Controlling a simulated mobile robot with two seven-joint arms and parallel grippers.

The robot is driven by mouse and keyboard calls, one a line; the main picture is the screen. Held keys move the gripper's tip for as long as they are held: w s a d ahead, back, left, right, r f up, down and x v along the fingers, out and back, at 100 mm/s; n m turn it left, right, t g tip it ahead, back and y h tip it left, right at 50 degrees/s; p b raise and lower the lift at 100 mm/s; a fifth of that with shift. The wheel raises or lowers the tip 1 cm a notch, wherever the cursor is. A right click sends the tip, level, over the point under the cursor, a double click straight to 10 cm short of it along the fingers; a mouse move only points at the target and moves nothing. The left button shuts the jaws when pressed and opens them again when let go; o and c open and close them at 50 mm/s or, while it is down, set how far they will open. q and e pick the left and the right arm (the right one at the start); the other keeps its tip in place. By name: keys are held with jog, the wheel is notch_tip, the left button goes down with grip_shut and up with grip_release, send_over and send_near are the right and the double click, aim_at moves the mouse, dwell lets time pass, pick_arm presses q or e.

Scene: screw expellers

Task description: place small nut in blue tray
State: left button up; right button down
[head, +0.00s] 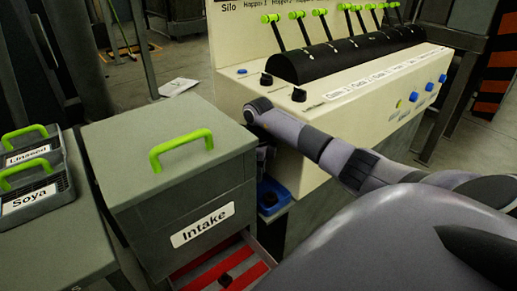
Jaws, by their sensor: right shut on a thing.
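The blue tray (282,192) sits low at the right side of the grey Intake box, partly hidden by the box's edge. A dark spot shows inside it, too small to make out. My right arm reaches in from the right, and my right gripper (263,160) points down just above the blue tray, close to the box's right side. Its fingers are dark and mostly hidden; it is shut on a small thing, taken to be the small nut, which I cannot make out. My left gripper is not in view.
The cream control panel (240,90) with levers and knobs stands behind. Linseed and Soya crates (40,203) are at left.

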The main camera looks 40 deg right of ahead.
aim_at(259, 189)
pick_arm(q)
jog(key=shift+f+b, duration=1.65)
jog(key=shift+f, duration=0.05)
pick_arm(e)
jog(key=shift+f, duration=2.15)
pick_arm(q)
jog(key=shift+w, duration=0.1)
pick_arm(e)
jog(key=shift+f, duration=0.15)
jog(key=c, duration=0.9)
grip_release()
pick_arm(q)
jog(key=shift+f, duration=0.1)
pick_arm(e)
jog(key=shift+o, duration=0.2)
notch_tip(259, 189, up, 10)
jog(key=p, duration=0.8)
jog(key=shift+r, duration=0.25)
jog(key=shift+r+p, duration=0.65)
jog(key=shift+r, duration=0.05)
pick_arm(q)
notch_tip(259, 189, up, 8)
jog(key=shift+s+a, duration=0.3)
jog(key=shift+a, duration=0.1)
pick_arm(e)
jog(key=shift+r, duration=0.25)
